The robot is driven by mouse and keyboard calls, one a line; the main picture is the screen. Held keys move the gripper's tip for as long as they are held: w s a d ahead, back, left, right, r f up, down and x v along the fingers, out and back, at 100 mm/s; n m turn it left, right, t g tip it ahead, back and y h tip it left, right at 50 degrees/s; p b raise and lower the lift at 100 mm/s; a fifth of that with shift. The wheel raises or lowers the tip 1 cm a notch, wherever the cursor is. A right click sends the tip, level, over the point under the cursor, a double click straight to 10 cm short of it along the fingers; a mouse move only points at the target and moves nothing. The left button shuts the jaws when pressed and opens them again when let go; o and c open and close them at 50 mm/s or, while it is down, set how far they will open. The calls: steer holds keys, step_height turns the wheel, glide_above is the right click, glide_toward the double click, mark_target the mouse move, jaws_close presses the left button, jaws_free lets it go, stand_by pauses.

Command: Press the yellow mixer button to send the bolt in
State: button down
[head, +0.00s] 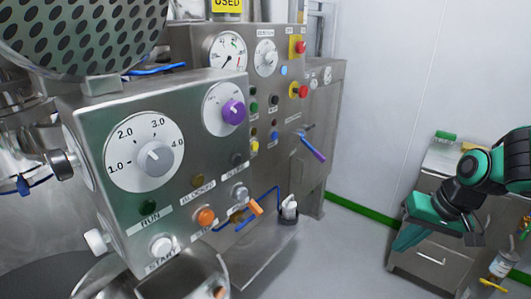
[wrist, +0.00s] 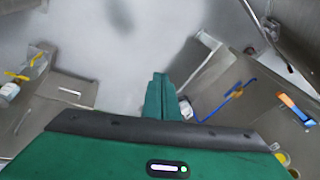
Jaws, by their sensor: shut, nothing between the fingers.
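A small yellow button (head: 255,147) shows on the farther steel panel in the head view, partly behind the corner of the near control box. A dull amber round piece (head: 198,180) sits on the near control box (head: 110,215), above a label that seems to read BLOCKED. My gripper (head: 405,240) is at the right of the head view, well away from both panels. In the wrist view its teal fingers (wrist: 161,97) are together, with nothing between them. I cannot make out a bolt in either view.
The near box carries a START button (head: 161,246), an orange button (head: 206,216) and a purple knob (head: 233,111). A purple-tipped lever (head: 313,150) sticks out of the farther panel. A steel cabinet (head: 430,256) stands beneath my gripper. Grey floor (head: 345,250) lies between.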

mark_target(256, 147)
steer(key=w+a+r+t+y, duration=0.1)
steer(key=w+a+t+y, duration=0.2)
steer(key=w+a+y, duration=0.85)
steer(key=w+a+r+m+t, duration=0.5)
steer(key=w+a+r, duration=0.2)
steer(key=w+a, duration=0.2)
steer(key=shift+a+r, duration=0.4)
steer(key=shift+a, duration=0.6)
steer(key=shift+w, duration=0.15)
steer(key=x, duration=1.4)
steer(key=shift+r, duration=0.1)
